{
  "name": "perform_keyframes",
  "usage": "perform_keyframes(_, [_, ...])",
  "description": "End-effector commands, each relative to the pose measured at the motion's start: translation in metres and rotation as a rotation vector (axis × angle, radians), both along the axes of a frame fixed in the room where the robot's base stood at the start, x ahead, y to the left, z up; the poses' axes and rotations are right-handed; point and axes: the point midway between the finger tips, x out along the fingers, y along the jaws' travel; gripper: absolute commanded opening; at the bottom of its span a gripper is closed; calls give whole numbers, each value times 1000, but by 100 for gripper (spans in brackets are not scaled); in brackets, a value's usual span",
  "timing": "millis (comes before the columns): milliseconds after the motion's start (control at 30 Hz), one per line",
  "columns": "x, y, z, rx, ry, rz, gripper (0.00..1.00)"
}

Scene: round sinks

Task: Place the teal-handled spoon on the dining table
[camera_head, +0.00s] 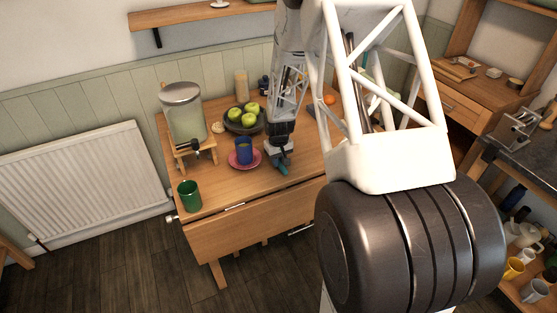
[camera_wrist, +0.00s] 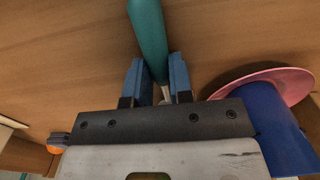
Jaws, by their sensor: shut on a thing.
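My gripper (camera_wrist: 158,85) is shut on the teal-handled spoon (camera_wrist: 148,35), between its blue fingertips. The teal handle sticks out past the fingers in the wrist view. The rest of the spoon is hidden behind the gripper. In the head view my gripper (camera_head: 279,160) is low over the front part of the wooden dining table (camera_head: 233,197), and the teal handle (camera_head: 282,169) shows at its tip. I cannot tell whether the spoon touches the tabletop. A blue mug (camera_head: 244,152) on a pink saucer (camera_head: 233,164) is just left of my gripper in the head view.
A green mug (camera_head: 190,196) stands at the table's front left corner. A glass drink dispenser (camera_head: 185,118) on a wooden stand is behind it. A dark bowl of green apples (camera_head: 233,127) is at the back.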

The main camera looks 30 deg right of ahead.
Motion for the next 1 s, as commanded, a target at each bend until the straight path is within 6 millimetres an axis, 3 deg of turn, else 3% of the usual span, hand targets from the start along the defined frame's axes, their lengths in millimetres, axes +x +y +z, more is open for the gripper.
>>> perform_keyframes(33, [0,0,-1,0,0,0,0])
perform_keyframes(67, [0,0,-1,0,0,0,25])
perform_keyframes(200, [0,0,-1,0,0,0,46])
perform_keyframes(667, [0,0,5,0,0,0,46])
perform_keyframes(1000, [1,0,42,-1,-3,0,46])
